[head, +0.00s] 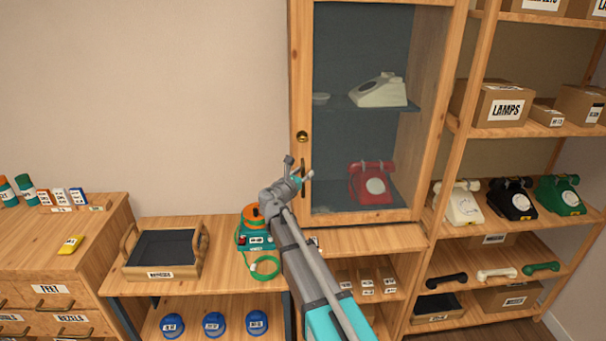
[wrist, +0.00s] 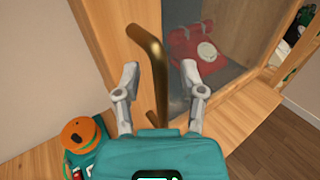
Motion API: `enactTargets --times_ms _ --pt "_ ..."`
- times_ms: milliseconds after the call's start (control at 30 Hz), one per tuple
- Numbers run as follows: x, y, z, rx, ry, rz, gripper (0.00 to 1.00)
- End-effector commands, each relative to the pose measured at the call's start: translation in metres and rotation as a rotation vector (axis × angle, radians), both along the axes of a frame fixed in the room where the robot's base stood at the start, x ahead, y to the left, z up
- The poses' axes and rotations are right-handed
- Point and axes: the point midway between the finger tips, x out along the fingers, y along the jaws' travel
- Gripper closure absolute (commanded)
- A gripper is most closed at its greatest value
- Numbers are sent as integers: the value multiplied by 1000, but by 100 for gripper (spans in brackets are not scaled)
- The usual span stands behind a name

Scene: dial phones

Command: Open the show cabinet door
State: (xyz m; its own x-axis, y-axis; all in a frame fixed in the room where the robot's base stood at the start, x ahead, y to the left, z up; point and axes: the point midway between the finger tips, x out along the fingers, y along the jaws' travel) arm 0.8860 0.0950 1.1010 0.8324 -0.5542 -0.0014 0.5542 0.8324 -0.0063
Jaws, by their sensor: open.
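The show cabinet door (head: 299,78) has a wooden frame and a glass pane, and it looks shut. Its brass handle (wrist: 154,70) is a vertical bar on the left side of the frame, and it also shows in the head view (head: 303,178). A round brass lock (head: 302,137) sits above the handle. My gripper (head: 298,167) is open at the handle; in the wrist view my gripper (wrist: 159,76) has one finger on each side of the bar. I cannot tell whether either finger touches it. A red phone (head: 371,184) and a cream phone (head: 379,91) stand behind the glass.
A green device with an orange top (head: 254,218) stands on the bench, left of my arm. A black-lined wooden tray (head: 164,250) lies farther left. Shelves with phones and boxes (head: 505,106) stand right of the cabinet. Bare wall is left of the cabinet.

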Motion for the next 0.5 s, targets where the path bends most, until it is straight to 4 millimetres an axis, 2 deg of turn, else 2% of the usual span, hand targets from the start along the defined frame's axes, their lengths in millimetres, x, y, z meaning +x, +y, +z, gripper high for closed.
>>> enactTargets --times_ms 167,433,500 --pt "0 0 0 0 0 0 49" --pt "0 0 0 0 0 0 100" --pt "0 0 0 0 0 0 100"
